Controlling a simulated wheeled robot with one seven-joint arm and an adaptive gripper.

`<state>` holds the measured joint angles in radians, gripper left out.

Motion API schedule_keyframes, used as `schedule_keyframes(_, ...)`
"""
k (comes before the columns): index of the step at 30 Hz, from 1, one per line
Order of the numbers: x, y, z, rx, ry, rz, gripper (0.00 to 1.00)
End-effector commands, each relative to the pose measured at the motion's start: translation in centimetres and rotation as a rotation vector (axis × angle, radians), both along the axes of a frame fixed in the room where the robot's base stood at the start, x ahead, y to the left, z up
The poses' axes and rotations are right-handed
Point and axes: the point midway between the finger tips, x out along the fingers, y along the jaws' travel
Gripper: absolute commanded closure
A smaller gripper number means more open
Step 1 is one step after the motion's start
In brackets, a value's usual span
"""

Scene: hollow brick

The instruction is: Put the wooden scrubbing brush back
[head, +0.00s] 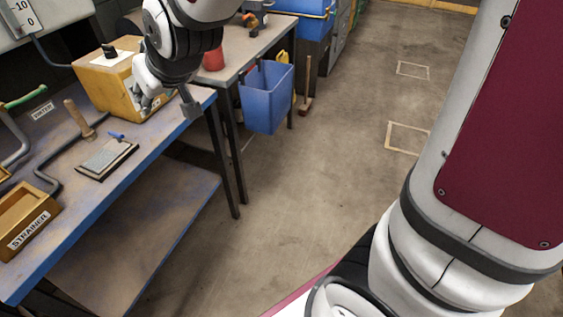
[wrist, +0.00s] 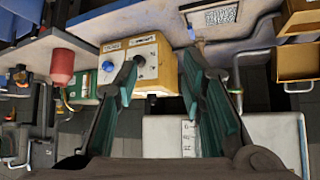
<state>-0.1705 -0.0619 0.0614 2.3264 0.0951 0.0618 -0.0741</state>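I cannot pick out a wooden scrubbing brush with certainty. A pale wooden handle (head: 75,114) stands tilted on the blue-edged workbench (head: 150,150) in the head view, beside a grey curved pipe; what it belongs to is unclear. Another wooden-handled thing (head: 306,85) stands upright on the floor near the blue bin. My gripper (head: 166,102) is over the bench's far end, in front of the yellow box (head: 100,83). In the wrist view my gripper (wrist: 158,80) has its teal fingers spread, with nothing between them, and the yellow box (wrist: 137,70) lies beyond them.
A flat grey board (head: 106,158) with a blue-handled tool lies on the bench. A wooden box marked STRAINER (head: 25,215) sits at the near left. A blue bin (head: 267,97) hangs by the second table, where a red container (head: 213,58) stands. The floor at centre is clear.

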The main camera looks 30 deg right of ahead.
Motion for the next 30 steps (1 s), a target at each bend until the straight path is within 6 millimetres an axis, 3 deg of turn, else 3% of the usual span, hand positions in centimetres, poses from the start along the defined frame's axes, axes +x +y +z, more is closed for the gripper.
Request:
schedule_keyframes(3, -6.1, -3.3, 1.0, -0.024, 0.125, -0.039, 0.63)
schedule_keyframes(9, -17.4, -7.7, 1.0, -0.059, 0.356, -0.108, 0.63)
schedule_keyframes(12, -23.0, -9.2, 0.7, -0.07, 0.465, -0.145, 0.63)
schedule_keyframes(16, -28.8, -10.4, 0.3, -0.077, 0.578, -0.183, 0.63)
schedule_keyframes(21, -32.6, -11.0, -0.1, -0.081, 0.657, -0.207, 0.63)
schedule_keyframes(30, -33.2, -11.1, -0.2, -0.082, 0.672, -0.209, 0.63)
